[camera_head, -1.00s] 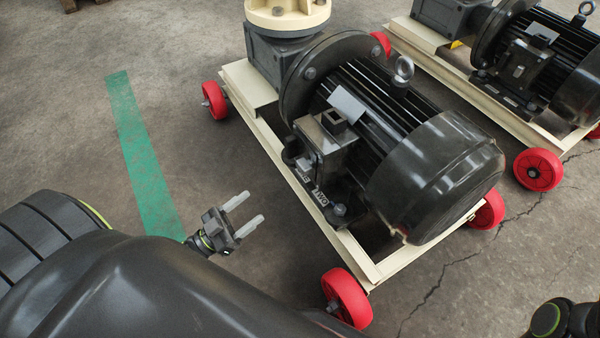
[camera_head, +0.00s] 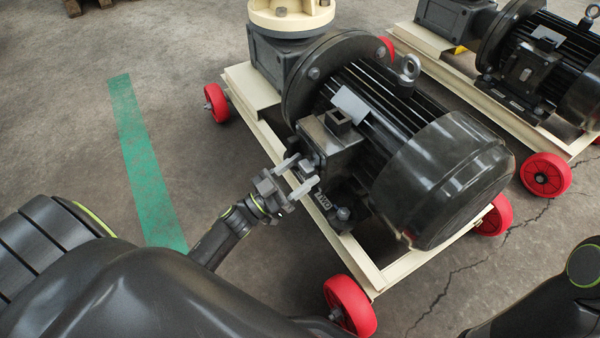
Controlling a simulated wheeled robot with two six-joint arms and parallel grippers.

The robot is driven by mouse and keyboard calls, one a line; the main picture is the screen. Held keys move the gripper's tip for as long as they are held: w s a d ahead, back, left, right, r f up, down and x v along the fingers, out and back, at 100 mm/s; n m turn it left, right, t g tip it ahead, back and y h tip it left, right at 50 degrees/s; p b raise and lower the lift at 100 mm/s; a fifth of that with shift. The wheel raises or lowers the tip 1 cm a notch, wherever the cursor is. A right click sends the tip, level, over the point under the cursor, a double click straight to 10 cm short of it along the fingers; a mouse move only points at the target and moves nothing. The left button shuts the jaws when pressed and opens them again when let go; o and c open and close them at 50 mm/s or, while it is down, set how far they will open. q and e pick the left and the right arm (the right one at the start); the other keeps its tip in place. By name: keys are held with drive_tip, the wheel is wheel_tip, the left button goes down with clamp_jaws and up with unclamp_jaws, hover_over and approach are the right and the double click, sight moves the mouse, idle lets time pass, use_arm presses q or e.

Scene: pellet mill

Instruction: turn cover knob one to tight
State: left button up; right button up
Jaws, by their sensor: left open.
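The black motor (camera_head: 440,180) has a dark grey box (camera_head: 328,145) on its near side. A small grey knob-like part (camera_head: 307,164) sticks out of the box's lower left side. I take it for cover knob one, but the label near it is mostly hidden. My left gripper (camera_head: 307,168) is open, its two pale fingers pointing at the box. In the picture the knob-like part lies between the fingertips; I cannot tell whether they touch it. My right gripper is out of view.
The motor stands on a cream frame (camera_head: 375,275) with red wheels (camera_head: 350,305). A second motor (camera_head: 550,60) on a similar cart stands at the upper right. A green floor stripe (camera_head: 145,165) runs at the left. Floor left of the cart is clear.

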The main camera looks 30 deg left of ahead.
use_arm(q)
drive_tip(key=shift+w, duration=0.1)
drive_tip(key=c, duration=1)
